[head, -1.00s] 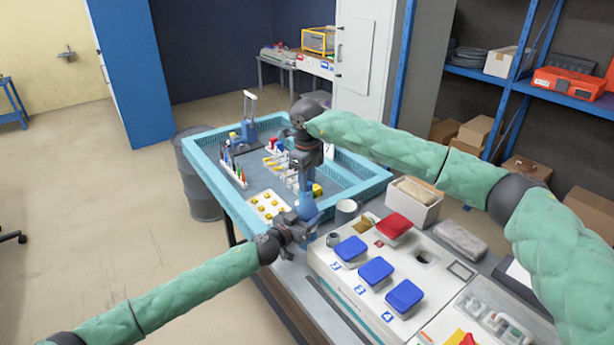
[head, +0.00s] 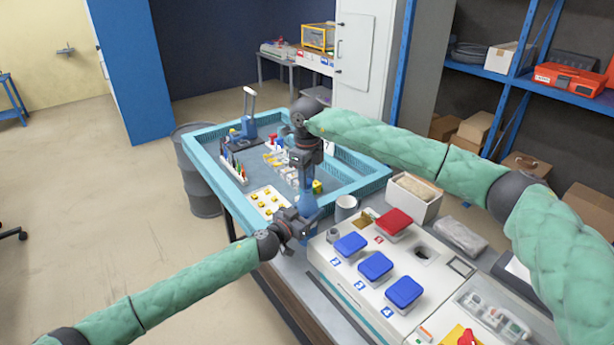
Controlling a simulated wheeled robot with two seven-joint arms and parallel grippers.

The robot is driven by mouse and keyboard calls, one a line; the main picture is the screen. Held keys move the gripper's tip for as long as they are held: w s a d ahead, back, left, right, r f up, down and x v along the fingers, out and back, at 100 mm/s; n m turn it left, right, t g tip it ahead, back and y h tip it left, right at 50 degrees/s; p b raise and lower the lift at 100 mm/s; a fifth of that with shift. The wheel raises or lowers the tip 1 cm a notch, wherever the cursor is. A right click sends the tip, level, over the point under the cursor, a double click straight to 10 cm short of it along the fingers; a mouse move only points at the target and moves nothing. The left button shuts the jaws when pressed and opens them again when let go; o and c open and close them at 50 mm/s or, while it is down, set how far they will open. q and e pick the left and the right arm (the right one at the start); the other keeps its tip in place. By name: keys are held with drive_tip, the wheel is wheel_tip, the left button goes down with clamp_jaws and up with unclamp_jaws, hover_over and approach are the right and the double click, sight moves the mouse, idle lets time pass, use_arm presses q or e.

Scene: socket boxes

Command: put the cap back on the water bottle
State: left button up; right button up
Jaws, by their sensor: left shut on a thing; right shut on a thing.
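The blue water bottle (head: 308,204) stands roughly upright at the near edge of the blue-rimmed tray. My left gripper (head: 306,226) comes in from the left and is shut on the bottle's lower part. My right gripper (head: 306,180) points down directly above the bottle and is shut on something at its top. I cannot tell whether the cap touches the bottle's neck.
The blue-rimmed tray (head: 222,193) holds a rack of coloured tools and a white board with yellow pieces (head: 268,203). A white panel with blue lids (head: 375,266) and a red lid (head: 394,222) lies in front.

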drive_tip(key=shift+f, duration=0.25)
